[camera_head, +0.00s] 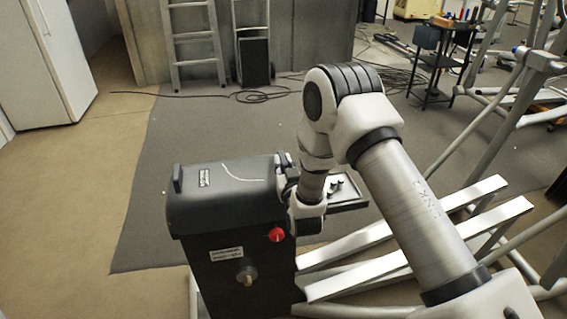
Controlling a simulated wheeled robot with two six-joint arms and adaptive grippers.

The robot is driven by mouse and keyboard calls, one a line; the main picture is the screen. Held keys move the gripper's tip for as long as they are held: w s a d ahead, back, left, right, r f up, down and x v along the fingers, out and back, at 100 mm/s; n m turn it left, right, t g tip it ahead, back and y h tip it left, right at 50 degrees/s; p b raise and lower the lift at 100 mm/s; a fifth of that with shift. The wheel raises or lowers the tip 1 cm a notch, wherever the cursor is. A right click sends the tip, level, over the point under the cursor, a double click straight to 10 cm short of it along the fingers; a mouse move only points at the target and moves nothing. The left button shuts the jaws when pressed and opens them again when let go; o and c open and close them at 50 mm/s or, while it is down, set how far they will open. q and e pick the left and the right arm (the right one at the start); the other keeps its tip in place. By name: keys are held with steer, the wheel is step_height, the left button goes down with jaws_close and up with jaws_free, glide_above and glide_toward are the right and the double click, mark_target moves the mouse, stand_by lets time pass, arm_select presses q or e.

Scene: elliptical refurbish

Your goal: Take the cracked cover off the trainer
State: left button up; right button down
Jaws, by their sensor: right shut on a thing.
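The cracked cover (225,190) is a dark rounded lid with a pale crack line across its top. It sits on the trainer's black housing (232,268), which has a red knob (277,235) and a brass-coloured knob (246,275) on its face. A raised dark handle (177,179) shows at the cover's left end. My right gripper (284,168) is at the cover's right end and is shut on the cover there. My wrist and arm partly hide the fingers and the grip. My left gripper is not in view.
A small tray (352,205) with dark parts lies behind my right wrist. Pale trainer rails (345,243) run to the right, partly behind my arm. A white cabinet (45,65), a ladder (194,45) and a black side table (437,62) stand farther back. The left floor is clear.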

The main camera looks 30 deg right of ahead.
steer(key=shift+r, duration=0.3)
steer(key=shift+r+p, duration=2.8)
steer(key=shift+r, duration=1.15)
